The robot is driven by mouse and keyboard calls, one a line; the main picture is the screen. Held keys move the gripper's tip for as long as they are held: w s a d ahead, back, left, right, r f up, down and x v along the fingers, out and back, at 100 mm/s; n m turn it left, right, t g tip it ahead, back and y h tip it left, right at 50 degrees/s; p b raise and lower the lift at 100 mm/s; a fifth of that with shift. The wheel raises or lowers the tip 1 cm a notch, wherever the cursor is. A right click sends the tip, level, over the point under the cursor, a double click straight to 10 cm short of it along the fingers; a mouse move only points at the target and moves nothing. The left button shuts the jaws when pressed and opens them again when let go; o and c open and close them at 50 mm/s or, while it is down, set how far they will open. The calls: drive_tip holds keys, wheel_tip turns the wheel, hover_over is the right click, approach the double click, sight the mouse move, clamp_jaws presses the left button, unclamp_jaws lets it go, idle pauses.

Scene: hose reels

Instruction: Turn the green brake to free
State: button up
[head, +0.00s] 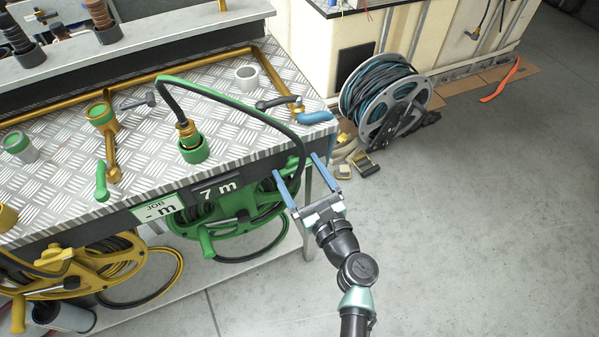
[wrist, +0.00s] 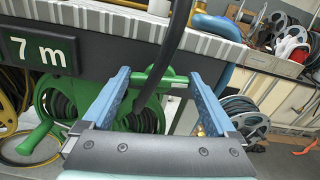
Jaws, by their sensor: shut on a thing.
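The green hose reel (head: 207,240) hangs under the front edge of the metal bench, below the "7 m" sign (head: 217,190). The green brake (wrist: 174,81) is a short green bar at the reel's right side. My gripper (head: 297,166) is at the bench's front right corner. The black hose (wrist: 177,45) crosses in front of part of the brake.
A yellow reel (head: 95,268) hangs to the left. The black hose runs from a green fitting (head: 194,150) over the bench edge, close by my fingers. A blue handle (head: 316,117) sits at the bench corner. A grey reel (head: 392,125) stands behind. The floor (head: 470,220) at right is clear.

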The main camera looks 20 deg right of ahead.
drive_tip(key=n+b, duration=0.2)
drive_tip(key=n, duration=0.1)
drive_tip(key=n+b, duration=0.1)
drive_tip(key=shift+a+f, duration=0.1)
drive_tip(key=shift+f, duration=0.15)
drive_tip(key=n+b, duration=0.3)
drive_tip(key=n, duration=0.2)
drive_tip(key=shift+a+n+b, duration=0.1)
drive_tip(key=shift+n+b, duration=2.7)
drive_tip(key=shift+n, duration=0.9)
drive_tip(key=o, duration=1)
drive_tip(key=shift+s, duration=0.1)
drive_tip(key=s, duration=1.3)
drive_tip(key=shift+d, duration=0.2)
